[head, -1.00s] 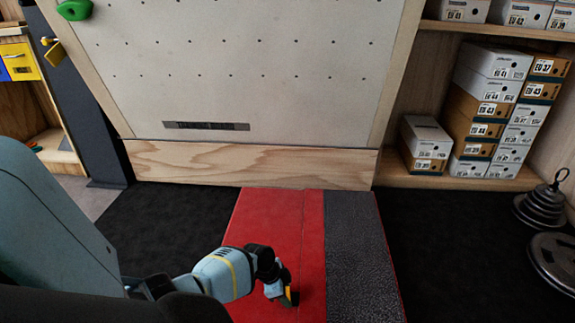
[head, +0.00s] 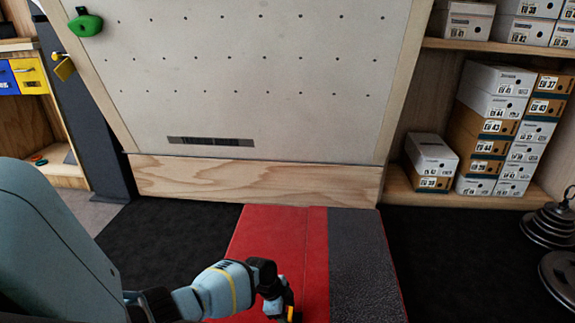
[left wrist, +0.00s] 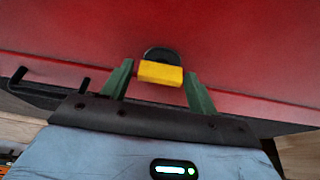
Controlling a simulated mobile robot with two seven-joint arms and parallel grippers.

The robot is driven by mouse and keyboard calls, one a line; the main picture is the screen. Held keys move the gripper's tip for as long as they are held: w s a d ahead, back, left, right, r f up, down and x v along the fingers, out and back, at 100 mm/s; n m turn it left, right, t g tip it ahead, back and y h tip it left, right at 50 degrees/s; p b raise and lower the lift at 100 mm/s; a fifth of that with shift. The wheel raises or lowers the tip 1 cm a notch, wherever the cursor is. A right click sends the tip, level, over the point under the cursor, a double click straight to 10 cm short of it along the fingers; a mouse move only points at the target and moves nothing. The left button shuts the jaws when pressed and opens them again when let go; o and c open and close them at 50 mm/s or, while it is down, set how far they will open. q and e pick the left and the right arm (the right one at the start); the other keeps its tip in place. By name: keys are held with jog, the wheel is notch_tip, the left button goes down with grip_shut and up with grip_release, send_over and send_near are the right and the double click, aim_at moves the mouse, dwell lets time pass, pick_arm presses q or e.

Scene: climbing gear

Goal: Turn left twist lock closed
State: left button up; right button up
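In the left wrist view, a yellow block-shaped handle (left wrist: 160,73) sits in front of a round black base (left wrist: 160,54) against a red surface (left wrist: 60,35). It looks like the twist lock. My left gripper (left wrist: 159,78) has its two green fingers apart, one on each side of the yellow handle, with a narrow gap seeming to show on each side. In the head view my left gripper (head: 290,306) is low over the red mat (head: 270,245), and its tips are near the bottom edge. The lock is mostly hidden there. My right gripper is in neither view.
A pale climbing board (head: 235,90) stands behind the mat, with a green hold (head: 86,25) and a yellow padlock-like piece (head: 64,68) at its left. Shoe boxes (head: 490,130) fill shelves at right, beside weight plates (head: 550,225). Dark floor is clear beside the mat.

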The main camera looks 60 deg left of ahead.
pick_arm(q)
jog(key=shift+o, duration=1)
jog(key=shift+r, duration=0.15)
jog(key=p+v, duration=0.4)
jog(key=v, duration=0.3)
jog(key=shift+a+r+p, duration=0.15)
jog(key=shift+r+p, duration=0.1)
jog(key=shift+p, duration=0.05)
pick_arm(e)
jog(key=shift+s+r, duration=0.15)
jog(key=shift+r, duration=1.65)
pick_arm(q)
jog(key=shift+s, duration=0.1)
